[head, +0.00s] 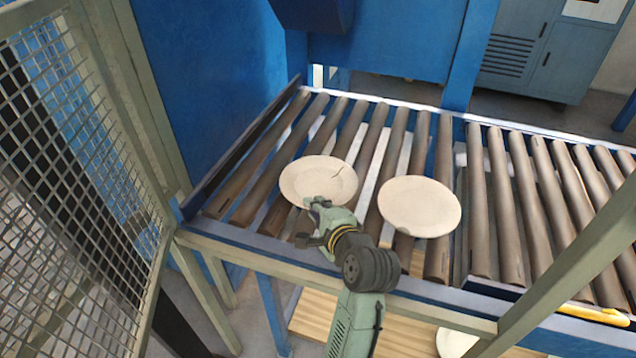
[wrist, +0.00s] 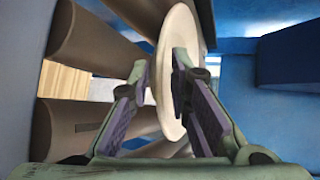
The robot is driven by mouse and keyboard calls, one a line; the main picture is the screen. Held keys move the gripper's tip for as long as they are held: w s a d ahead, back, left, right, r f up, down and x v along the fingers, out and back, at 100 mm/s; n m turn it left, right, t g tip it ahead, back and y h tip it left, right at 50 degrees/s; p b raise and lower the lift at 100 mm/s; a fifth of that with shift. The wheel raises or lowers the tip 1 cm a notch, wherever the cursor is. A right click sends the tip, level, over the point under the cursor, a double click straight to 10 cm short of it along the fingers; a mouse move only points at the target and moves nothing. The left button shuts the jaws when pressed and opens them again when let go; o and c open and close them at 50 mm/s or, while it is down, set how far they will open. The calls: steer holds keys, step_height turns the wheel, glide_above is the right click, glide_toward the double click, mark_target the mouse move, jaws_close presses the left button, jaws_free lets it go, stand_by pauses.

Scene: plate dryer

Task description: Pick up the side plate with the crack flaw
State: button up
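The side plate with a dark crack line near its right rim (head: 318,180) lies on the rollers at the left, cream white. My gripper (head: 312,208) is at its near rim. In the wrist view, my gripper (wrist: 160,70) is open, with one finger on each side of the plate (wrist: 178,38), which shows nearly edge-on. A gap shows between the left finger and the plate; whether the right finger touches it I cannot tell. A second plate (head: 419,206), with no crack that I can see, lies to the right, apart from the first.
The roller conveyor (head: 497,205) has a blue front rail. A mesh guard (head: 75,170) stands at the left and a pale post (head: 570,275) at the right. Another white plate (head: 455,342) shows partly below the conveyor. Blue machine panels (head: 215,80) stand behind.

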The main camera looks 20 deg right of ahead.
jaws_close()
stand_by(0.3)
steer(key=shift+r, duration=0.1)
